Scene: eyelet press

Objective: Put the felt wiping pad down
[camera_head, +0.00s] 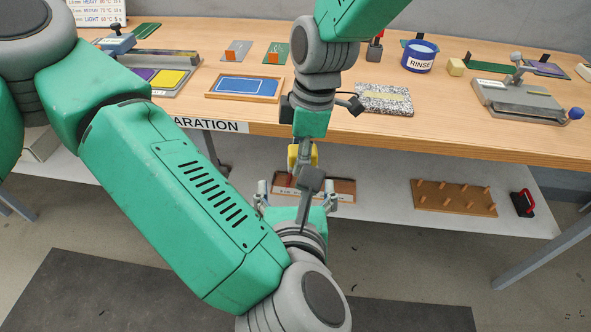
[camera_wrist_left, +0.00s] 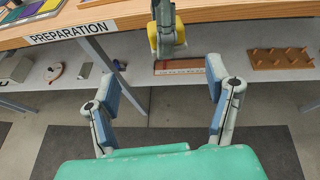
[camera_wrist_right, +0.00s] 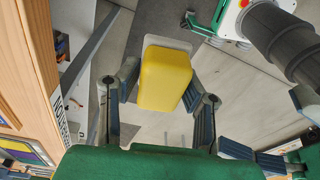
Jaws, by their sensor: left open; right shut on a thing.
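The felt wiping pad appears to be the yellow block with a pale grey edge, seen best in the right wrist view (camera_wrist_right: 165,78). My right gripper (camera_wrist_right: 163,82) is shut on it, one finger on each side. In the head view my right gripper (camera_head: 303,152) points down just off the table's front edge, and only part of the yellow block (camera_head: 314,154) shows there. The block also shows in the left wrist view (camera_wrist_left: 153,40). My left gripper (camera_wrist_left: 160,88) is open and empty, below and in front of the right one. In the head view my wrist partly hides it.
The wooden table (camera_head: 262,115) carries a blue panel in a wooden frame (camera_head: 244,87), a speckled block (camera_head: 384,98), a blue RINSE bowl (camera_head: 420,57) and a grey press (camera_head: 519,98). The lower shelf (camera_head: 385,215) holds a pegboard (camera_head: 454,198) and a red-handled tool (camera_head: 523,203).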

